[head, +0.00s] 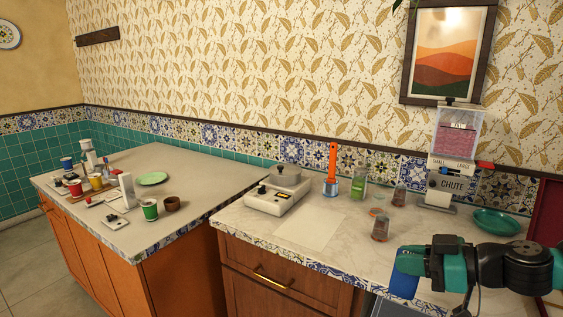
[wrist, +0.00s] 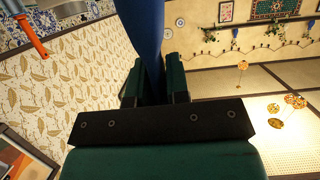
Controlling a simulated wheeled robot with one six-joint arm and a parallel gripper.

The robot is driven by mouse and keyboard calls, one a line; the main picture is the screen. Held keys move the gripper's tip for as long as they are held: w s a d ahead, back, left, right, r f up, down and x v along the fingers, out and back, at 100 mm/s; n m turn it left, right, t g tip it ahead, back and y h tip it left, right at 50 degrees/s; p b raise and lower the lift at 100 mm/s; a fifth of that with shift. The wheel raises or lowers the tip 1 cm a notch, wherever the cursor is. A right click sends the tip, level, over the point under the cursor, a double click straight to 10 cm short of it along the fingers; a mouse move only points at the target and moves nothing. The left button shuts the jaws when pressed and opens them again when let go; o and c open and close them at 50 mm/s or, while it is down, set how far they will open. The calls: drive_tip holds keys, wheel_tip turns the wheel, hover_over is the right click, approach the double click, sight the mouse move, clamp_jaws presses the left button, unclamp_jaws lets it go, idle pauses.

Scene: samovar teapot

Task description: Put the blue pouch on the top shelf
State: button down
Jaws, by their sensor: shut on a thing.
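My gripper (head: 418,262) is at the lower right of the head view, above the front part of the right counter. It is shut on the blue pouch (head: 404,283), which hangs upright and flat from the jaws. In the wrist view the pouch (wrist: 145,30) is a narrow blue strip between the two green fingers of my gripper (wrist: 154,75). The fingers hide part of it. I cannot make out a top shelf for certain in either view.
The left counter (head: 215,178) holds cups and small items. A dark red panel (head: 546,215) stands at the right edge.

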sight(415, 289)
drive_tip(key=d+f, duration=0.3)
drive_tip(key=f, duration=0.5)
drive_tip(key=d+f, duration=0.3)
drive_tip(key=f, duration=0.6)
drive_tip(key=shift+w+f+m+t+h, duration=0.3)
drive_tip(key=shift+w+m+t, duration=0.1)
drive_tip(key=shift+w, duration=0.05)
